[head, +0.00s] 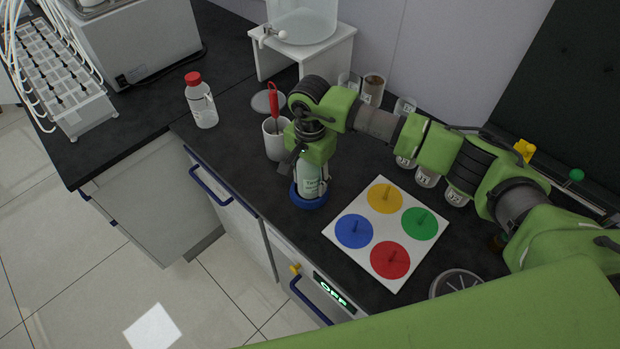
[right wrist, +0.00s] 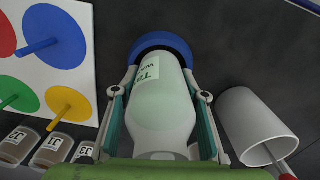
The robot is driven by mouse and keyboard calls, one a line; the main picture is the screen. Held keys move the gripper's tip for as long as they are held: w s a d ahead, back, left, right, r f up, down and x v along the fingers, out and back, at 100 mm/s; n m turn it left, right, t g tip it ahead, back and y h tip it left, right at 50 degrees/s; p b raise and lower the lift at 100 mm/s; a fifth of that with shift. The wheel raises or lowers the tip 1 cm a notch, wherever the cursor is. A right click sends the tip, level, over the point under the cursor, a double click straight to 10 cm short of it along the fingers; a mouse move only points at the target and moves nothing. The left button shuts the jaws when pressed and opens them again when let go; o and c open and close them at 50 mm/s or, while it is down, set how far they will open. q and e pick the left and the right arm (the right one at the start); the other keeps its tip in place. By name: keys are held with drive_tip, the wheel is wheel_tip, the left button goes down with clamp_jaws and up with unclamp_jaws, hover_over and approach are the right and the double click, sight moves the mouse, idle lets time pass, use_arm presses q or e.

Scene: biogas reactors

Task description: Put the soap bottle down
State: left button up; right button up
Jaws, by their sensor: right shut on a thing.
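My right gripper (head: 311,172) points down at the counter and is shut on a pale, translucent soap bottle (head: 309,186). In the right wrist view the bottle (right wrist: 160,115) sits between the two fingers, with a white and pale green label only partly legible. The bottle's lower end is at a round blue ring (head: 308,203), which also shows in the right wrist view (right wrist: 162,40). The bottle looks upright over the ring. I cannot tell whether its base touches the bottom. My left gripper is not in view.
A white cup (head: 275,141) with a red-handled tool stands close behind-left. A white board (head: 345,255) with coloured discs lies to the right. A red-capped bottle (head: 202,104) stands left. Several labelled jars (head: 427,176) are behind my right arm. The counter edge is near the ring.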

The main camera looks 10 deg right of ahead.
drive_tip(key=o, duration=1.4)
drive_tip(key=shift+r+p, duration=0.3)
drive_tip(key=shift+p, duration=0.1)
drive_tip(key=shift+r+p, duration=0.4)
drive_tip(key=shift+p, duration=0.15)
wheel_tip(320, 180, up, 11)
drive_tip(key=b, duration=0.4)
drive_tip(key=shift+f, duration=0.15)
drive_tip(key=shift+r+b, duration=0.3)
drive_tip(key=shift+r, duration=0.25)
drive_tip(key=shift+f, duration=0.1)
